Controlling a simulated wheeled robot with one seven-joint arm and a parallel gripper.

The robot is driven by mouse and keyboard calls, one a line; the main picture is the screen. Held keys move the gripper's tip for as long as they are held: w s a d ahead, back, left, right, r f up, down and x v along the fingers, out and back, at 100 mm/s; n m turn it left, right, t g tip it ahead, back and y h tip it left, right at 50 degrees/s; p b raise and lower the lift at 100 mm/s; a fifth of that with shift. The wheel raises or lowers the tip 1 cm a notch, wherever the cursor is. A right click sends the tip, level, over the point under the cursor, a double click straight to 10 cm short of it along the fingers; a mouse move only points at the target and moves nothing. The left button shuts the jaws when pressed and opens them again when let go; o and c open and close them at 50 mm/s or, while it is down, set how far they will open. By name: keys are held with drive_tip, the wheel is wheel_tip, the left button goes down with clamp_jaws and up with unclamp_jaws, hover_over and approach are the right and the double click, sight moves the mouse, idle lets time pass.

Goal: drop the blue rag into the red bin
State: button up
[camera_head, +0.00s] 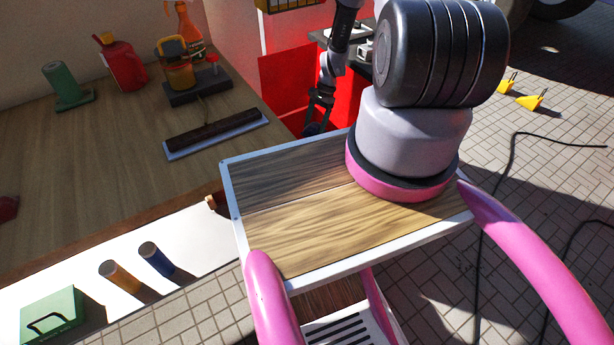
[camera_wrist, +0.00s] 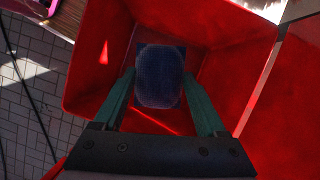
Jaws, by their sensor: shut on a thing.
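The blue rag (camera_wrist: 160,78) shows in the wrist view as a dark blue, finely patterned patch between my green fingertips. My gripper (camera_wrist: 158,82) is shut on it. The red bin (camera_wrist: 92,68) surrounds the rag and fingers in this view, and I look down into its open inside. In the head view, my gripper (camera_head: 318,122) hangs at the red bin (camera_head: 284,88), past the far edge of the wooden-topped cart. The rag cannot be made out in the head view. How far the rag is above the bin floor is hard to tell.
A wooden table (camera_head: 110,165) on the left holds a green spool-like object (camera_head: 68,88), a red can (camera_head: 122,66) and a dark roller-like bar (camera_head: 214,132). The wooden-topped cart (camera_head: 290,225) stands in front. A black cable (camera_head: 512,170) lies on the paving at right.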

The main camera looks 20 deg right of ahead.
drive_tip(key=o, duration=1.4)
drive_tip(key=shift+r, duration=0.1)
drive_tip(key=v, duration=1)
drive_tip(key=shift+r, duration=0.3)
